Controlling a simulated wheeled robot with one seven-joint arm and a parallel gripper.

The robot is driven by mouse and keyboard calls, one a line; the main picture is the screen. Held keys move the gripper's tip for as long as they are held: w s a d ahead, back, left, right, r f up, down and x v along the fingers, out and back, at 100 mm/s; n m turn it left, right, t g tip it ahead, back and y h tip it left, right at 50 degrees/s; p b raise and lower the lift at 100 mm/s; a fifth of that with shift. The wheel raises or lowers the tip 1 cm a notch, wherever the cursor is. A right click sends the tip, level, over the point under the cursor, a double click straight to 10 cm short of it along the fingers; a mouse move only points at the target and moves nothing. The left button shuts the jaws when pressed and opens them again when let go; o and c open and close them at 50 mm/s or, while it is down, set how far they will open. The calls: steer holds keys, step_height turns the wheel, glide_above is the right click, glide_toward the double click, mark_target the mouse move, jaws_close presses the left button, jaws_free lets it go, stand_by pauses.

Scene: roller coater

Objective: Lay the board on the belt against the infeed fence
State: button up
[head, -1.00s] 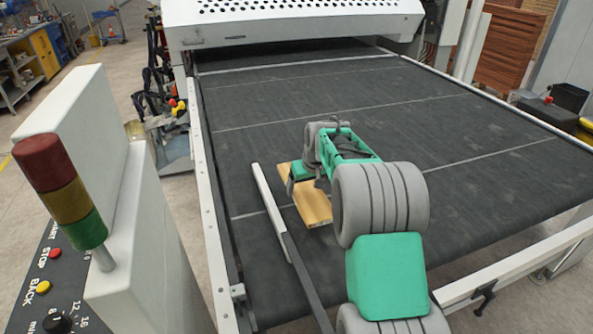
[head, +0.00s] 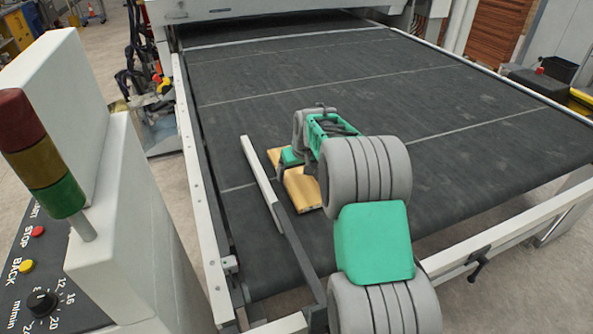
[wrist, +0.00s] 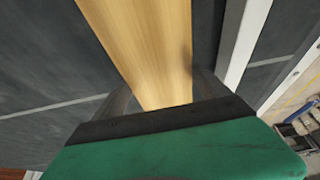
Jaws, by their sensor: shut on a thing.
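The board (head: 303,190) is a pale wooden plank, held low over the dark belt (head: 420,100). I cannot tell whether it touches the belt. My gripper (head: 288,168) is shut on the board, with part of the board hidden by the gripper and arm. The infeed fence (head: 259,168) is a narrow white bar to the left of the board, running roughly along it. In the wrist view, the board (wrist: 150,45) lies between the two fingers, and a dark gap separates its right edge from the fence (wrist: 238,45).
A white machine housing (head: 235,8) spans the far end of the belt. A control post with a red, amber and green stack light (head: 45,160) stands at left. A white side rail (head: 192,185) edges the belt at left. The belt is clear beyond and right of my arm.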

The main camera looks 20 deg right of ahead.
steer(key=shift+f+b, duration=0.45)
steer(key=shift+f, duration=0.1)
steer(key=o, duration=1.5)
steer(key=shift+c, duration=0.2)
steer(key=shift+o, duration=0.6)
